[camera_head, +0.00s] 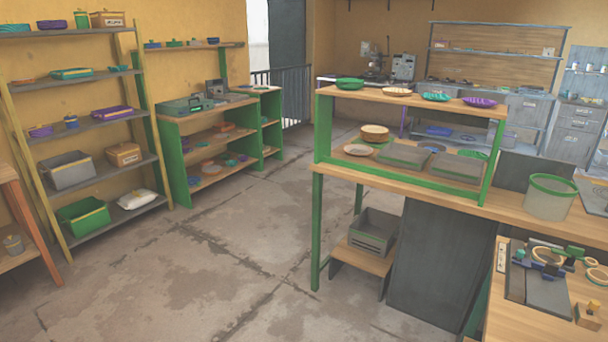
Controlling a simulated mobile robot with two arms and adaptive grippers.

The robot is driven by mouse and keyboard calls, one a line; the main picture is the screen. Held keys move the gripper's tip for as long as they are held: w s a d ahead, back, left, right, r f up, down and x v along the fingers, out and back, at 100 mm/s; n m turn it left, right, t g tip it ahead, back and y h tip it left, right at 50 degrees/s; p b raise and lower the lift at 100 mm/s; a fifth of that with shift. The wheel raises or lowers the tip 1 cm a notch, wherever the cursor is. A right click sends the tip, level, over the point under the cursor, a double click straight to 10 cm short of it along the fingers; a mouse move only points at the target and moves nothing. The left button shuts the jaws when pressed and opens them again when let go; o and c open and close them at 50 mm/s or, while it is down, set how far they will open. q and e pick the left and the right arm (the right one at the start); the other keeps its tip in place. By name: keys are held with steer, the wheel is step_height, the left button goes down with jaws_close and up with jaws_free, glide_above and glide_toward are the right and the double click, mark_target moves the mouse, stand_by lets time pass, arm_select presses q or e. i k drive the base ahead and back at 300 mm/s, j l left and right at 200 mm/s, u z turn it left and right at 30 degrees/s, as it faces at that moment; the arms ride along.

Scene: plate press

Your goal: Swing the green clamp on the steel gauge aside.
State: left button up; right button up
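A dark steel gauge (545,292), a flat plate-like fixture, lies on the wooden bench at the lower right. A green clamp part (574,252) shows at its far right end, beside pale rings and a blue piece. Another small green part (519,255) shows at its far left end. The parts are small and crowded, so I cannot tell which green part is the clamp's handle or whether it bears on the gauge. Neither of my grippers is in view.
A green-rimmed bin (550,197) stands on the wooden counter (400,183) behind the bench. A small wooden block (588,316) is at the bench's right front. A green-framed rack (420,100) holds plates. Shelves (95,125) line the left wall. The middle floor (220,270) is clear.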

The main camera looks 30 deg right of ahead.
mark_target(572, 253)
steer(key=i+j+z, duration=0.1)
steer(key=i, duration=0.35)
steer(key=i+j+z, duration=0.1)
steer(key=i, duration=0.35)
steer(key=i+l+z, duration=0.1)
steer(key=i+z, duration=0.15)
steer(key=z, duration=0.2)
steer(key=i+z, duration=0.25)
steer(key=z, duration=0.2)
steer(key=i+j+z, duration=0.15)
steer(key=z, duration=0.3)
steer(key=i+j+z, duration=0.2)
steer(key=i+z, duration=0.25)
steer(key=k, duration=0.1)
